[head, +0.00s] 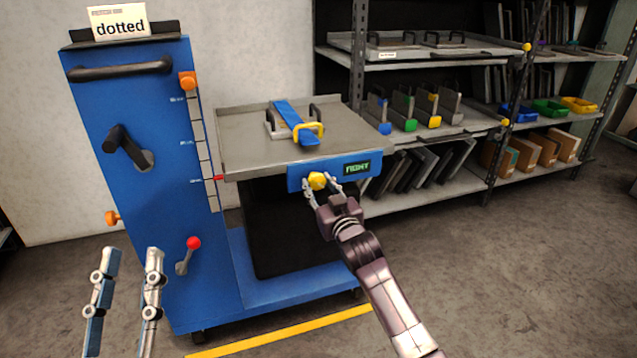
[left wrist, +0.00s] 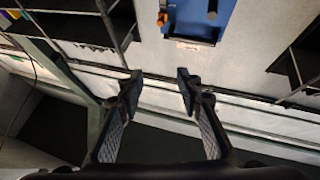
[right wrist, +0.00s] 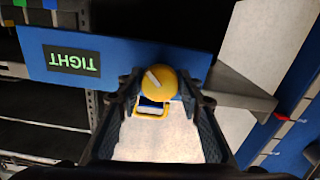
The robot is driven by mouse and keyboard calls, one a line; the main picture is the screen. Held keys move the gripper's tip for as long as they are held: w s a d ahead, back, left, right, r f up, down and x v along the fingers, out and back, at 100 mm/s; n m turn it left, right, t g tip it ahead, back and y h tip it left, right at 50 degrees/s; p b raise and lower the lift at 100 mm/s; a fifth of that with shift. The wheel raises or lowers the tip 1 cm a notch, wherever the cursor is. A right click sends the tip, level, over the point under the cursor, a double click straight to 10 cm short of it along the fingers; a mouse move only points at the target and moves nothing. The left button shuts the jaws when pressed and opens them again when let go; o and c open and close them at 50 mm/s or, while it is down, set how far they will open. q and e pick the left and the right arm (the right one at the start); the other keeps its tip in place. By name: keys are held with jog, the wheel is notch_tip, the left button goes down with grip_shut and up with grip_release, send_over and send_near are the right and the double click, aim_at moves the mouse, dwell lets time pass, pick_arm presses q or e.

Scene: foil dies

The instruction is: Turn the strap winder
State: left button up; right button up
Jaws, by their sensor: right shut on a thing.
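The strap winder is a yellow knob (head: 317,181) on the blue front panel (head: 294,180) of the cart's grey table. A display (head: 357,168) beside it reads "TIGHT" in green. My right gripper (head: 320,184) is shut on the knob; in the right wrist view the knob (right wrist: 158,85) sits between the fingertips, its white mark tilted. A blue strap (head: 290,116) with a yellow buckle (head: 308,132) lies across the table top between dark handles. My left gripper (head: 128,262) is open and empty, low at the left in front of the cart; its fingers also show apart in the left wrist view (left wrist: 159,82).
The blue cart column (head: 140,200) carries a black crank, orange knobs and a red-tipped lever (head: 193,243). A sign (head: 119,22) on top reads "dotted". Shelves (head: 440,140) with dies and bins stand behind right. Floor at the right is clear.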

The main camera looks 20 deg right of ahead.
jog(key=shift+r+n+p, duration=0.1)
jog(key=shift+n+p, duration=0.65)
jog(key=shift+n, duration=0.15)
pick_arm(q)
notch_tip(320, 180, down, 14)
jog(key=w+a+g+y+p, duration=0.1)
jog(key=w+g+y, duration=0.2)
jog(key=g, duration=0.4)
pick_arm(e)
jog(key=shift+n, duration=0.9)
jog(key=n+p, duration=0.2)
jog(key=shift+n, duration=0.4)
jog(key=n+p, duration=0.1)
jog(key=n, duration=0.3)
pick_arm(q)
jog(key=s+a+f+g+y, duration=0.1)
jog(key=s+a+f+g, duration=0.1)
jog(key=s+f+g, duration=0.2)
jog(key=s+a+f+g+y, duration=0.1)
jog(key=s+f+g, duration=0.4)
jog(key=f, duration=0.5)
jog(key=shift+s+a+f+n, duration=0.15)
jog(key=shift+s+a+n, duration=0.25)
jog(key=shift+s+a, duration=0.45)
pick_arm(e)
jog(key=shift+d+n, duration=0.1)
jog(key=shift+n, duration=1.1)
jog(key=o, duration=1.2)
